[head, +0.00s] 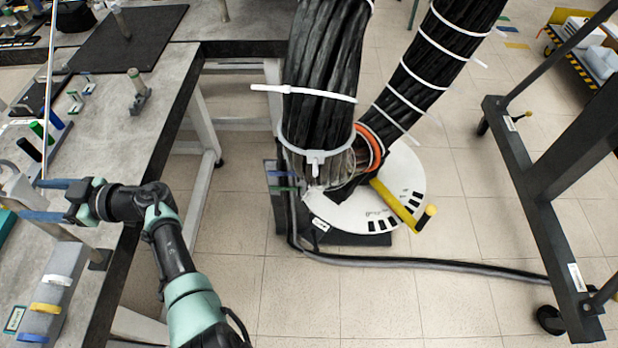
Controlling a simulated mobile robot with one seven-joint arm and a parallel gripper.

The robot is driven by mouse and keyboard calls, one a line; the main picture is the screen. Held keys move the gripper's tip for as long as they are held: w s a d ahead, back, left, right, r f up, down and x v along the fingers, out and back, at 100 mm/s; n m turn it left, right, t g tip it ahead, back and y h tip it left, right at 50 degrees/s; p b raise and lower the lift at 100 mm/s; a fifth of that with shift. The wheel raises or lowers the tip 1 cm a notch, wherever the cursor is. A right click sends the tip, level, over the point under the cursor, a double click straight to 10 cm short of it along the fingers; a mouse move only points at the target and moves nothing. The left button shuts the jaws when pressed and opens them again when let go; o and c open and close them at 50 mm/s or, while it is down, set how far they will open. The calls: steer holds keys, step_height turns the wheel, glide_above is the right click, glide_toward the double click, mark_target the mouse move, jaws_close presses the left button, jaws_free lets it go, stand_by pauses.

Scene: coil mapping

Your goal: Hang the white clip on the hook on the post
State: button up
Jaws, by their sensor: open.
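My gripper (42,200) reaches left over the bench, with its two blue fingers apart and nothing seen held between them. A small white clip (57,280) sits on a grey block below the gripper in the picture, above a yellow clip (46,308) and a blue clip (38,338). The gripper is apart from the white clip. A grey post (82,243) rises from a dark base at the bench edge and runs up-left behind the gripper. A curved grey piece near its top may be the hook; I cannot tell for sure.
The grey bench (165,95) fills the left, with another short post (136,85) and green and black cylinders (38,130). A thick black cable bundle (325,70) hangs over a white disc (395,180). A dark wheeled frame (540,210) stands right. Floor between is mostly clear.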

steer(key=d, duration=1.2)
steer(key=shift+d+p, duration=0.3)
